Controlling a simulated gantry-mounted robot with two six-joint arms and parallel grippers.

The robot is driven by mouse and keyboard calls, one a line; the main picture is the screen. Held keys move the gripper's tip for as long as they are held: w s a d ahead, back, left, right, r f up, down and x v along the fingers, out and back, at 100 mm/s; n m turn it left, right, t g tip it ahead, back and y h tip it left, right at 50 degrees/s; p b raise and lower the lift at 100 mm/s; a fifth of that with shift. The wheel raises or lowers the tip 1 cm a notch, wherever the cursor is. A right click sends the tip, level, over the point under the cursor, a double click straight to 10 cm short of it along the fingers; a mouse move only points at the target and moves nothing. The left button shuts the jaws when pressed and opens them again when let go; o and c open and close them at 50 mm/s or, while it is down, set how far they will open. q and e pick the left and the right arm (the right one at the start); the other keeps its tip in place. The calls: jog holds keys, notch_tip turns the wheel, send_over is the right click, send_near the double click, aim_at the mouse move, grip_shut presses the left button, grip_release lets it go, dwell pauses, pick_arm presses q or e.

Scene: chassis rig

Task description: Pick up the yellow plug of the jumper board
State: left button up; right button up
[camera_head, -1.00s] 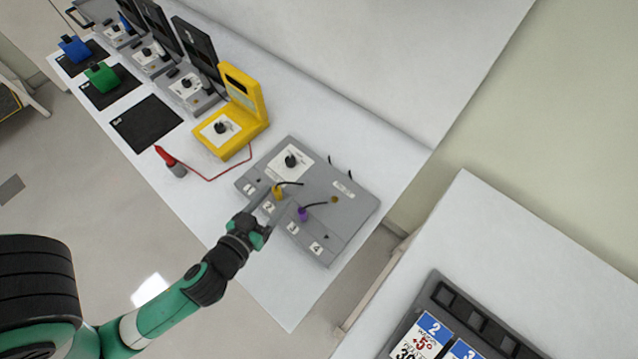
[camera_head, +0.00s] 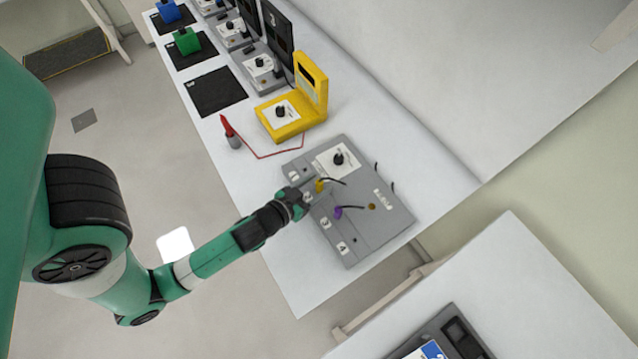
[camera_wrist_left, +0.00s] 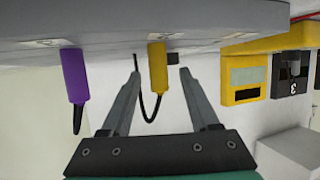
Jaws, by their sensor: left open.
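The grey jumper board (camera_head: 368,222) lies on the white bench, with numbered sockets along its near side. The yellow plug (camera_head: 320,185) stands in it with a black lead; it also shows in the left wrist view (camera_wrist_left: 157,66). The purple plug (camera_head: 338,212) stands beside it and shows at the left of the wrist view (camera_wrist_left: 74,76). My left gripper (camera_head: 300,195) is at the board's near edge, close to the yellow plug. In the wrist view its open fingers (camera_wrist_left: 160,80) stand on either side of the yellow plug, with gaps visible. My right gripper is not in view.
A yellow meter (camera_head: 290,112) stands behind the board, with a red probe (camera_head: 228,128) on a red wire. Black mats (camera_head: 215,92) and grey devices line the bench farther back. A second white table (camera_head: 530,300) is at the right.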

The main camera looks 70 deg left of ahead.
aim_at(322, 181)
pick_arm(q)
jog(key=x, duration=0.4)
jog(key=shift+w+a+r, duration=0.1)
jog(key=shift+w+r, duration=0.1)
jog(key=shift+w, duration=0.05)
grip_shut()
